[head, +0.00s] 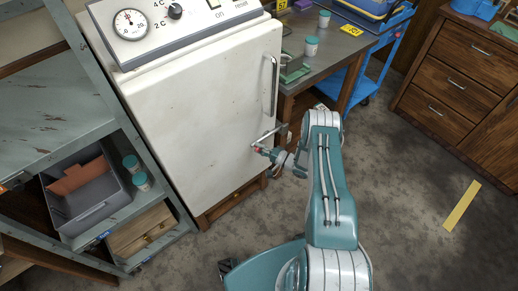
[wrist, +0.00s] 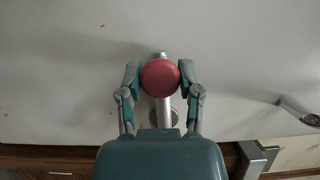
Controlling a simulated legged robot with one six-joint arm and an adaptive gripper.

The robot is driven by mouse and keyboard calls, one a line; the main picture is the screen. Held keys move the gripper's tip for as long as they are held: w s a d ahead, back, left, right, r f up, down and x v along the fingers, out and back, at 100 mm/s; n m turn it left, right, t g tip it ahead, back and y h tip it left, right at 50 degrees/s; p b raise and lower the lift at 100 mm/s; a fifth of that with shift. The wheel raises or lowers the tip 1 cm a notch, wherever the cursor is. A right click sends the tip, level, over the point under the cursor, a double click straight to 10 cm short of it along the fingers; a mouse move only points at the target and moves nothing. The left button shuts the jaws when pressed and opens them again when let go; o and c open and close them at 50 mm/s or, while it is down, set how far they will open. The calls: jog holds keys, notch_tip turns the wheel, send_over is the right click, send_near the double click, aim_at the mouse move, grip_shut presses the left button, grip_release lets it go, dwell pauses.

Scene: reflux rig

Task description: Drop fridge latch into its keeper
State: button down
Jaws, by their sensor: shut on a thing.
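The fridge (head: 200,110) has a white door with a metal latch bar (head: 267,136) low on its right side, below the handle. The latch ends in a round red knob (wrist: 160,78), with its metal shaft (wrist: 164,112) visible below the knob in the wrist view. My gripper (head: 261,151) is shut on the red knob. In the wrist view its two fingers (wrist: 160,76) press the knob from both sides. A square metal bracket (wrist: 258,158), possibly the keeper, sits beyond the door edge at lower right. The latch bar appears apart from it.
The vertical door handle (head: 273,85) is above the latch; its end shows in the wrist view (wrist: 297,108). A dark workbench (head: 335,50) with small jars stands right of the fridge. A shelf rack (head: 85,90) with a grey bin stands left.

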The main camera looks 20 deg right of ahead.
jog(key=shift+c, duration=1.3)
grip_release()
jog(key=shift+w+d, duration=0.1)
jog(key=shift+d, duration=0.15)
jog(key=v, duration=1.2)
jog(key=shift+f, duration=0.1)
